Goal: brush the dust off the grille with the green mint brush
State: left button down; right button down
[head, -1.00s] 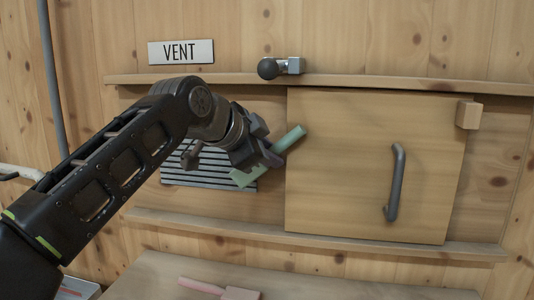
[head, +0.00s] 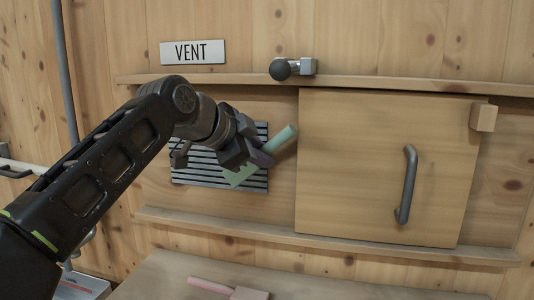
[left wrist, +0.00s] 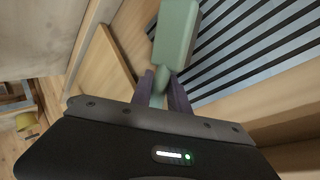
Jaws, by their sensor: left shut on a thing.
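In the left wrist view, the brush (left wrist: 175,35) extends from between the fingers of the gripper (left wrist: 162,98), beside the dark slats of the grille (left wrist: 250,45). My arm hides the grille's upper left. Dust cannot be made out. My right gripper is not in view.
A wooden door panel (head: 370,170) with a grey handle (head: 406,185) is right of the grille. A dark knob (head: 282,69) sits above, on the upper rail (head: 400,84). A lower ledge (head: 330,240) runs beneath. A pink tool (head: 210,286) lies on the table below.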

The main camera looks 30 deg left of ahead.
pick_arm(q)
jog(key=shift+r, duration=0.1)
jog(key=shift+d, duration=0.1)
dwell(0.4)
jog(key=shift+w+d, duration=0.25)
jog(key=shift+d, duration=0.35)
jog(key=shift+w+d, duration=0.2)
jog(key=shift+d, duration=0.45)
jog(key=shift+w+d, duration=0.25)
jog(key=shift+d, duration=0.35)
jog(key=shift+s, duration=0.1)
jog(key=shift+s+d+b, duration=0.35)
jog(key=shift+s+b, duration=0.05)
jog(key=shift+s, duration=0.5)
jog(key=shift+s+d+b, duration=0.3)
jog(key=shift+s+b, duration=0.05)
jog(key=shift+s, duration=0.6)
jog(key=shift+s+d+b, duration=0.35)
jog(key=shift+s+b, duration=0.05)
jog(key=shift+s, duration=0.5)
